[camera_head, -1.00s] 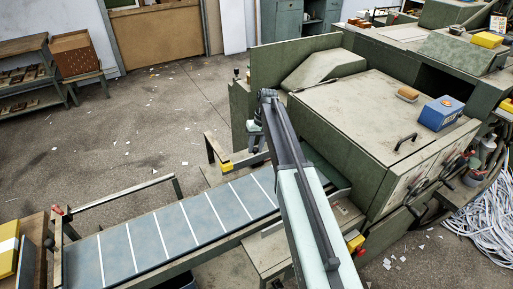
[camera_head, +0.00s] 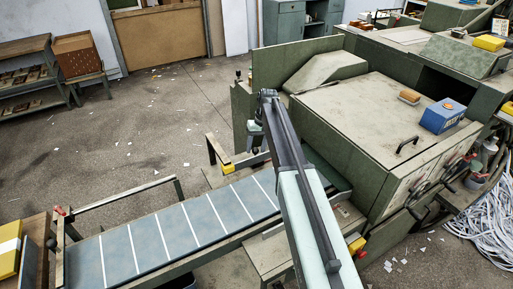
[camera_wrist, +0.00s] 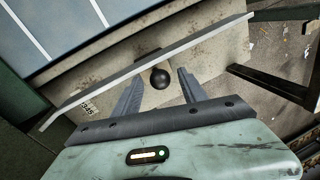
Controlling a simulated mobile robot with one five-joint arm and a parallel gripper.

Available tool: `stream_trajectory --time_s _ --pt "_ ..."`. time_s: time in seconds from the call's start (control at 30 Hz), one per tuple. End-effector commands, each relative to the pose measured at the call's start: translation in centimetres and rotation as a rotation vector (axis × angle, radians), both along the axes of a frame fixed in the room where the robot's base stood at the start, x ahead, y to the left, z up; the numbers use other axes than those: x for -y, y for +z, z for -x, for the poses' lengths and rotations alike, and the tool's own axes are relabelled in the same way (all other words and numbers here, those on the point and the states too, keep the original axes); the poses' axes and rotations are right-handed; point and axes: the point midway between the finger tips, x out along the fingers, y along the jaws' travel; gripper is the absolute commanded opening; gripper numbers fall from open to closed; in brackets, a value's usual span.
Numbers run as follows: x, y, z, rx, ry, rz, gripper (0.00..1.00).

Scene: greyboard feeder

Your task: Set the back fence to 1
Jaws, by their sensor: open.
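In the wrist view, a long pale metal bar (camera_wrist: 110,91), which looks like the back fence, runs slantwise over a beige plate. A round black knob (camera_wrist: 159,78) shows just below the bar. My gripper (camera_wrist: 156,84) is open, with its two dark fingers apart on either side of the knob. I cannot tell whether they touch it. A white label (camera_wrist: 88,108) with digits, seemingly "345", lies left of the left finger; the rest of the scale is hidden or out of view. In the head view, my arm hides much of the fence area.
A blue-grey belt (camera_head: 147,246) with white stripes runs to the green machine (camera_head: 365,125). A blue box (camera_head: 442,116) and a brown block (camera_head: 409,97) sit on its lid. Paper strips (camera_head: 482,222) are heaped at right.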

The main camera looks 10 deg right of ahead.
Motion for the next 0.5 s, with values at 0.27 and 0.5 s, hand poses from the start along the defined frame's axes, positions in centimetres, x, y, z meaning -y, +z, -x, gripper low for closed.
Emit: stream_trajectory --time_s 0.27,0.5 --pt "0.8 5.1 -0.2 0.0 -0.001 0.0 0.5" --pt "1.4 7.5 -0.3 0.0 0.0 0.0 0.5"
